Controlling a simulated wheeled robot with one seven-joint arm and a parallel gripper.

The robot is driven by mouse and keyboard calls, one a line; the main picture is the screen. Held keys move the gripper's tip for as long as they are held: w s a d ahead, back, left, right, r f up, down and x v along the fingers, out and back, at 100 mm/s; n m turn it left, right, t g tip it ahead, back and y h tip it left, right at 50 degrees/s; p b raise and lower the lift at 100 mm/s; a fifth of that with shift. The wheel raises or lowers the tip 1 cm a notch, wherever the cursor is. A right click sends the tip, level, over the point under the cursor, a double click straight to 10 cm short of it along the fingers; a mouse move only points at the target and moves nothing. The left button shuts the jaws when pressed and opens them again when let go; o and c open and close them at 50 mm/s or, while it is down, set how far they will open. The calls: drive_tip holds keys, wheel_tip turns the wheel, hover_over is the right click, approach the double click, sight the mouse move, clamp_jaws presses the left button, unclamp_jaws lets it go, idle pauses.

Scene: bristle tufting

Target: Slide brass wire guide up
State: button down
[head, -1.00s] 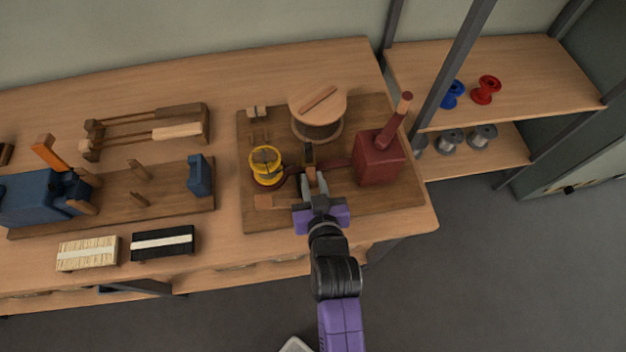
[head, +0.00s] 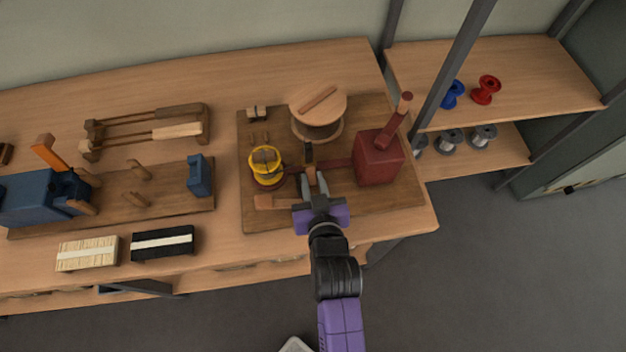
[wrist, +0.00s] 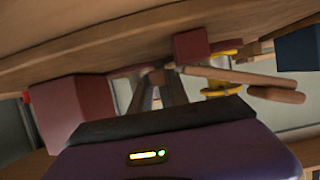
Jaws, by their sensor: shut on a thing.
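My gripper (head: 314,181) reaches over the brown board to the slim dark upright (head: 308,152) between the yellow spool and the dark red box. Its two grey fingers are shut on a small piece at the upright. By its place I take this to be the brass wire guide, but the fingers hide most of it and no brass colour shows clearly. In the wrist view the fingers (wrist: 158,88) rise from the purple gripper body, and what they hold is hard to make out. The yellow wire spool (head: 266,162) stands just left of the fingers.
The dark red box (head: 378,160) with a slanted handle stands close on the right. A round wooden lidded drum (head: 317,104) is behind.

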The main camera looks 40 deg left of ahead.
idle(0.3)
wheel_tip(320, 180, up, 3)
drive_tip(key=shift+r+p, duration=0.15)
drive_tip(key=shift+p, duration=1.1)
drive_tip(key=c, duration=1.2)
unclamp_jaws()
drive_tip(key=shift+c, duration=0.2)
